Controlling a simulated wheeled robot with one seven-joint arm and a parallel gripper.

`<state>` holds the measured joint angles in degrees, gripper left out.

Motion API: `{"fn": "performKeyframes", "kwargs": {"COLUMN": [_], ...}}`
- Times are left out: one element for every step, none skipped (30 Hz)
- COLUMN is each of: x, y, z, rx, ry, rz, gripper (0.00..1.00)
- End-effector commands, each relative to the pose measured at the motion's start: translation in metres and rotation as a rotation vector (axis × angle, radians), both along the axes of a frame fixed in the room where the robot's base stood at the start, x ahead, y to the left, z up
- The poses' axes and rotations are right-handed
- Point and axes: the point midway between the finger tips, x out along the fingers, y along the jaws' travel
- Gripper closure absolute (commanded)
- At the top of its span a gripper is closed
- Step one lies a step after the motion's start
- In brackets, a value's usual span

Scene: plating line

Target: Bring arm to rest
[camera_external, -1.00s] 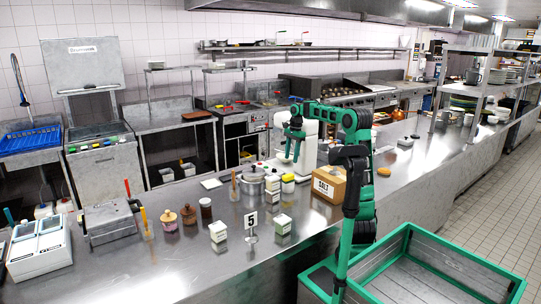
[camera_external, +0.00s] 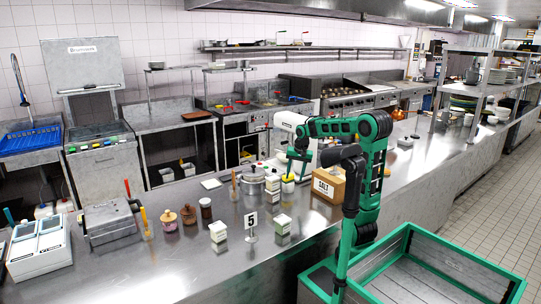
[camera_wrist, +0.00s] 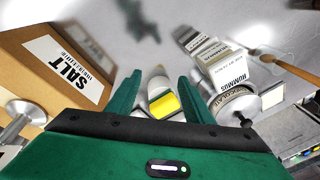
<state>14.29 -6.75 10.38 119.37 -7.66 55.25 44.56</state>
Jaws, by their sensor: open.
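My gripper (camera_external: 297,168) hangs over the counter at the near side of a white machine. In the wrist view, its two green fingers (camera_wrist: 158,98) stand apart. A small bottle with a yellow band (camera_wrist: 164,102) shows between them. In the external view, this yellow-topped bottle (camera_external: 288,185) stands upright just below the fingertips. I cannot tell how far the fingers reach down beside it. My arm is bent, with its forearm stretched left from a high elbow.
A salt box (camera_external: 326,187) stands close to the right of my gripper. The white machine (camera_external: 286,124) is behind it. A pot (camera_external: 253,178) and several jars stand to the left. A number 5 sign (camera_external: 251,222) is nearer. A green-edged crate (camera_external: 425,262) sits at the front right.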

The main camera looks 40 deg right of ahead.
Motion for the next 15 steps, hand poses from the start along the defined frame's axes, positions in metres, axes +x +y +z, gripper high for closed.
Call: {"fn": "performKeyframes", "kwargs": {"x": [-0.016,-0.023,-0.031,-0.037,-0.042,-0.048,-0.053,-0.057,-0.062,-0.066,-0.07,-0.075,-0.078,-0.082,-0.086], "y": [0.003,0.004,0.004,0.004,0.003,0.003,0.003,0.003,0.002,0.001,0.001,0.001,0.001,0.0,0.0], "z": [-0.007,-0.011,-0.016,-0.02,-0.023,-0.026,-0.03,-0.032,-0.035,-0.038,-0.04,-0.043,-0.046,-0.048,-0.051], "rx": [-0.026,-0.042,-0.062,-0.076,-0.088,-0.104,-0.115,-0.126,-0.14,-0.15,-0.16,-0.171,-0.181,-0.189,-0.201], "ry": [-0.028,-0.043,-0.062,-0.073,-0.085,-0.099,-0.107,-0.117,-0.126,-0.134,-0.142,-0.151,-0.157,-0.164,-0.172], "rz": [0.088,0.136,0.195,0.236,0.273,0.317,0.349,0.379,0.414,0.44,0.467,0.499,0.522,0.544,0.574], "gripper": [0.53,0.53,0.53,0.53,0.53,0.53,0.53,0.53,0.53,0.53,0.53,0.53,0.53,0.53,0.53]}}
